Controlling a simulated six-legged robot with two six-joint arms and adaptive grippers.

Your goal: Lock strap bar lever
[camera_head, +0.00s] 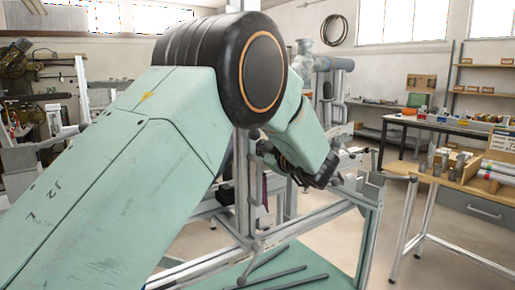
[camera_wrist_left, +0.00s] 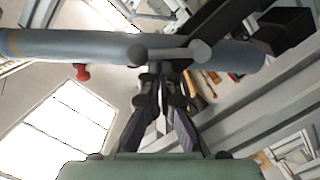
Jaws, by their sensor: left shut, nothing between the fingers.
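My left gripper (camera_wrist_left: 160,84) shows in the left wrist view with its two dark fingers close together, shut and empty. A thick grey bar (camera_wrist_left: 70,46) runs across that view just beyond the fingertips. A thinner grey piece with rounded ends (camera_wrist_left: 168,54) lies at the bar's middle; I cannot tell whether it is the lever or whether the fingers touch it. In the head view my left arm covers much of the frame jig (camera_head: 368,194), and the fingertips cannot be made out there. My right gripper is in neither view.
Several dark rods (camera_head: 285,277) lie on the jig's green base (camera_head: 338,262). A red knob (camera_wrist_left: 82,72) hangs below the bar in the wrist view. A wooden-topped bench (camera_head: 455,180) with parts stands at the right. Open floor (camera_head: 440,262) lies between the jig and bench.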

